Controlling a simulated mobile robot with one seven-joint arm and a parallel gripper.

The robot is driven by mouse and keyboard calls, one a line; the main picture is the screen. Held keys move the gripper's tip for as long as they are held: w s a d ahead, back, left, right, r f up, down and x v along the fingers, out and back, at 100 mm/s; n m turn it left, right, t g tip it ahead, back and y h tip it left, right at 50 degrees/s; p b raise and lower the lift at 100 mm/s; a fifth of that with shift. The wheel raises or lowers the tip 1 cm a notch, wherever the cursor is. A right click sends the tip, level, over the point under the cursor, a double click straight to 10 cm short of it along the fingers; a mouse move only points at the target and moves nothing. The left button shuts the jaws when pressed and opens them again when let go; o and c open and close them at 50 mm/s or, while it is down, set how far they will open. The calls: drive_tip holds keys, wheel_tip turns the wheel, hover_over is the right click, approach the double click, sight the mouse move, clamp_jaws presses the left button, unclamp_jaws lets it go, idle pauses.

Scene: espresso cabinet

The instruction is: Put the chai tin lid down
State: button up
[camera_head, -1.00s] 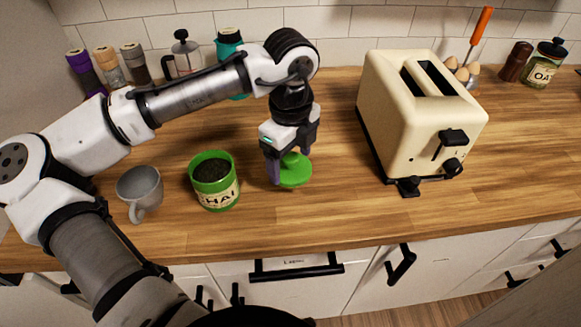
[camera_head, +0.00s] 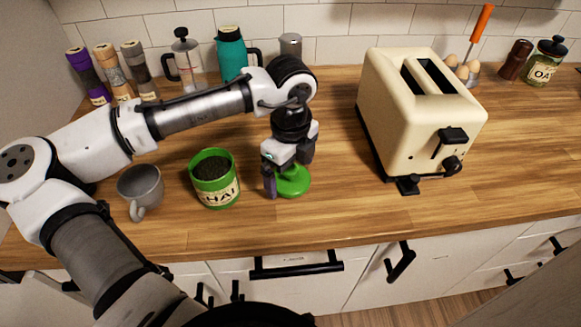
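The chai tin lid (camera_head: 293,183) is a green disc, at or just above the counter, right of the tin; I cannot tell whether it touches the wood. My gripper (camera_head: 288,174) points down over it, fingers on either side of its knob, which is mostly hidden. It looks shut on the lid. The green chai tin (camera_head: 219,190) stands upright and uncovered to the left, dark contents showing.
A grey mug (camera_head: 140,190) stands left of the tin. A cream toaster (camera_head: 415,125) stands to the right. Jars, a press and a teal jug (camera_head: 231,55) line the back wall. The wooden counter (camera_head: 325,215) is clear between lid and toaster and along the front.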

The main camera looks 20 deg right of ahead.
sight(290, 169)
wheel_tip(290, 169, up, 12)
drive_tip(key=b, duration=0.1)
drive_tip(key=shift+r+b, duration=0.15)
drive_tip(key=shift+b, duration=0.15)
idle(0.7)
